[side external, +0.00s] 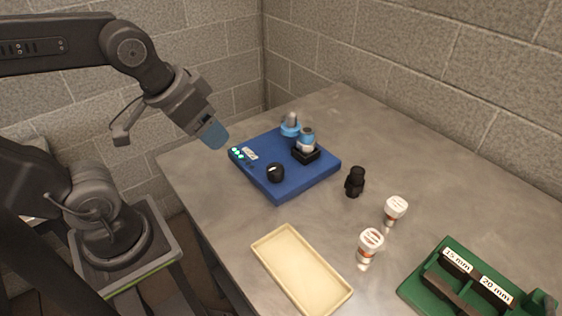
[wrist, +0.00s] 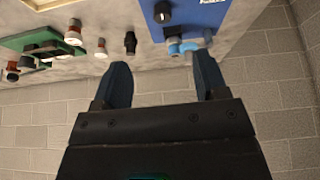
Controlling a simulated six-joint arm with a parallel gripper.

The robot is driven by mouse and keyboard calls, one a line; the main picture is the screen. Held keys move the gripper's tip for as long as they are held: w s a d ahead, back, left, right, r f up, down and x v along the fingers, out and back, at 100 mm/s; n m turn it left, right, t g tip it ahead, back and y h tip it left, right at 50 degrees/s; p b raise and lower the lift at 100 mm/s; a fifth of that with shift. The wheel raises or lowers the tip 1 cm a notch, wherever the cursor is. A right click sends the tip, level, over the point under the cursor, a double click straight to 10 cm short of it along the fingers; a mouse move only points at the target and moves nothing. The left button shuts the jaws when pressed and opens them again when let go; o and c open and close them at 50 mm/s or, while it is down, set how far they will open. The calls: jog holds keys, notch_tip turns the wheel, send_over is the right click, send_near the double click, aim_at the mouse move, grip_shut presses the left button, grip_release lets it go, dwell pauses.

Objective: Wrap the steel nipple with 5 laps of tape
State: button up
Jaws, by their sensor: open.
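A blue machine box (side external: 265,182) sits on the table, with a black knob (side external: 275,172) and lit green lights on top. A small grey metallic piece (side external: 293,118) stands in a light blue ring at its back edge; it may be the steel nipple. Beside it, a blue and white piece with a dark top (side external: 307,139) stands in a black square block; I cannot tell whether it carries the tape. My gripper (side external: 215,135) is above and left of the box, apart from it. In the wrist view my gripper (wrist: 162,68) is open and empty between its fingers.
A black fitting (side external: 355,181) and two white-capped bottles (side external: 370,243) (side external: 396,209) stand on the table (side external: 440,190). A cream tray (side external: 300,275) lies empty at the front. A green rack (side external: 425,293) labelled 15 mm and 20 mm is at right. Block walls close the back.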

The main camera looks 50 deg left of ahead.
jog(key=w+n+g, duration=0.3)
jog(key=w+n, duration=0.2)
jog(key=w, duration=0.3)
jog(key=n+g, duration=0.2)
jog(key=n, duration=0.2)
send_over(275, 167)
notch_tip(275, 167, down, 4)
notch_tip(275, 167, down, 14)
jog(key=shift+d+r, duration=0.1)
jog(key=c, duration=0.9)
jog(key=shift+c, duration=0.2)
jog(key=shift+m, duration=0.4)
